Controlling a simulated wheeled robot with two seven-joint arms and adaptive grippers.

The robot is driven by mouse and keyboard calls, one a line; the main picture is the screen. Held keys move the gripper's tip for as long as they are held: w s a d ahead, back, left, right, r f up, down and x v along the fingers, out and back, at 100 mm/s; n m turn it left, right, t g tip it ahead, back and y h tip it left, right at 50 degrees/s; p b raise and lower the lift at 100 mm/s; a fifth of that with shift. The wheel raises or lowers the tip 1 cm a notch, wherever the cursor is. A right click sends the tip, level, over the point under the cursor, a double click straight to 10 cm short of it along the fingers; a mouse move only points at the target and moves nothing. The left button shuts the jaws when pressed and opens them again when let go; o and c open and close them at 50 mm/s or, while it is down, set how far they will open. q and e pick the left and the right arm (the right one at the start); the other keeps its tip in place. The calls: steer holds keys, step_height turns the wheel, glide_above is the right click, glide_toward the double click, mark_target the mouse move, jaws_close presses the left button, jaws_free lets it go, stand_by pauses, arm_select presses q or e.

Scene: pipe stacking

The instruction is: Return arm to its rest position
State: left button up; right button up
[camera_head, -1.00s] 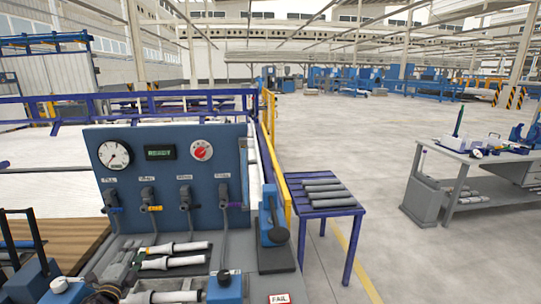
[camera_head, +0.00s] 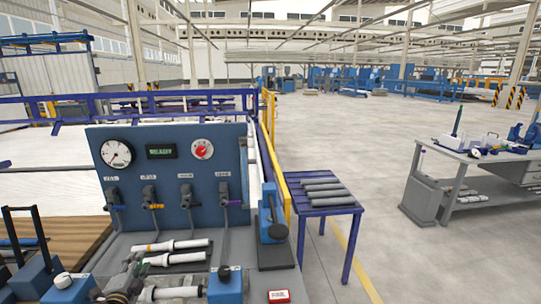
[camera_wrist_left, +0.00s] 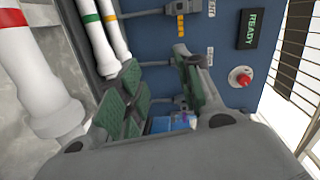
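My left gripper (camera_head: 129,272) is low at the left end of the grey bench in the head view, beside several white pipes with grey ends. In the left wrist view its two green-padded fingers (camera_wrist_left: 155,68) stand apart, with no pipe between them. An upper pipe (camera_head: 170,245) and another just below it (camera_head: 175,258) lie side by side on the bench. A nearer pipe (camera_head: 170,293) lies close to the gripper. A red-banded pipe (camera_wrist_left: 32,70) shows left of the fingers in the wrist view. My right gripper is out of view.
A blue test panel (camera_head: 178,180) with gauges and hanging connectors stands behind the pipes. Blue fixtures (camera_head: 226,287) stand at the bench front. A purple table (camera_head: 335,209) with several grey pipes stands to the right. Open floor lies beyond it.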

arm_select(q)
steer(key=s+d+f+n+g, duration=0.2)
steer(key=s+d+f, duration=0.1)
steer(key=s, duration=0.1)
steer(key=s+d+f+n+g, duration=0.2)
steer(key=s+d+f+n, duration=0.1)
steer(key=s, duration=0.1)
steer(key=s+d+f+n+g, duration=0.3)
steer(key=s+d+f, duration=0.1)
steer(key=s, duration=0.1)
steer(key=s+d+f+n+g+h, duration=0.1)
steer(key=s+d+n+g+h, duration=0.4)
steer(key=s+d, duration=0.8)
steer(key=s+a+f+m+g+y, duration=0.1)
steer(key=s+f, duration=0.1)
steer(key=f, duration=1.5)
steer(key=s+a+f+g+y, duration=0.1)
steer(key=s+a+f, duration=0.15)
steer(key=f, duration=1.45)
steer(key=s+a+f, duration=0.2)
steer(key=s+f, duration=0.7)
steer(key=s, duration=0.2)
steer(key=s+a+f+g, duration=0.1)
steer(key=s+f, duration=0.9)
steer(key=s, duration=0.1)
steer(key=shift+a, duration=0.35)
